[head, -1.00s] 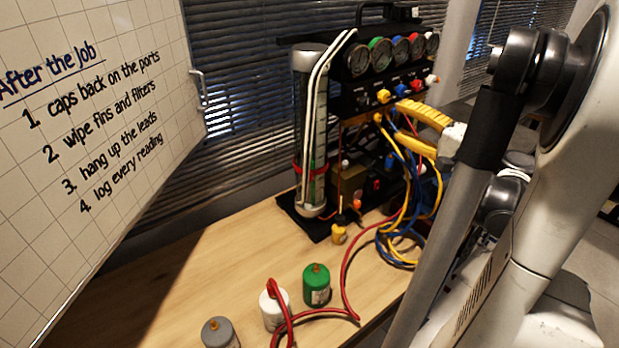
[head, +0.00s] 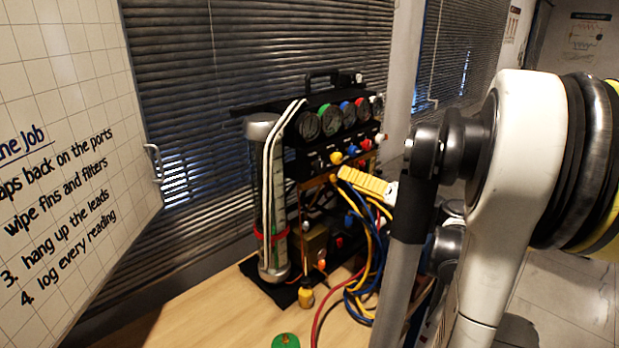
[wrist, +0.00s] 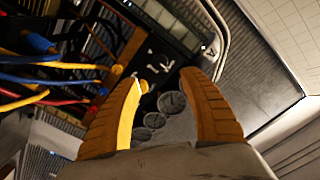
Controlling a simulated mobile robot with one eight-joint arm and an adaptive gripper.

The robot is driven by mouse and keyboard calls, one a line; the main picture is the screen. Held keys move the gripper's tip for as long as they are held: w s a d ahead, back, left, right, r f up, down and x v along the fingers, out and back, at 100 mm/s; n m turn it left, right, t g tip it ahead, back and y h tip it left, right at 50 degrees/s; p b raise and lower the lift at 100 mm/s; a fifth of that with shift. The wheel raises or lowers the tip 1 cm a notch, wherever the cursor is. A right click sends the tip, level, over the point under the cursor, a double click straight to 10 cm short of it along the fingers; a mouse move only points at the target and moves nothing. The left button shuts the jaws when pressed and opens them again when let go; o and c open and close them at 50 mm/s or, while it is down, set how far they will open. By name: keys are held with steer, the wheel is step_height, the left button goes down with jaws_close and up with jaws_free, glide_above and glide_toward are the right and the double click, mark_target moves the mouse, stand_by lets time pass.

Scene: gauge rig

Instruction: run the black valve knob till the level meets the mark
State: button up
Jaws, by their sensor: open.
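The gauge rig (head: 340,190) stands at the back of the wooden bench. A row of valve knobs runs under its dials; the black knob (head: 317,161) looks to be at the left end, small and dark against the black panel. The clear level tube (head: 278,200) stands upright at the rig's left with a red ring (head: 272,236) low around it. I cannot make out the liquid level. My gripper (head: 340,173), with yellow fingers, is just right of and below the knobs in the head view. In the wrist view my gripper (wrist: 160,77) is open and empty, facing the panel.
Yellow, blue and red hoses (head: 362,255) hang in front of the rig below my gripper. A small yellow fitting (head: 306,293) and a green canister (head: 286,341) stand on the bench (head: 220,315). A whiteboard (head: 60,130) is at left, with blinds behind.

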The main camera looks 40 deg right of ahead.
mark_target(322, 167)
steer(key=w+n, duration=0.1)
steer(key=w, duration=0.2)
steer(key=w+n+b, duration=0.1)
steer(key=w, duration=0.3)
steer(key=w+a+n, duration=0.1)
steer(key=w, duration=0.3)
steer(key=shift+w+b, duration=0.15)
steer(key=shift+b, duration=0.2)
jaws_close()
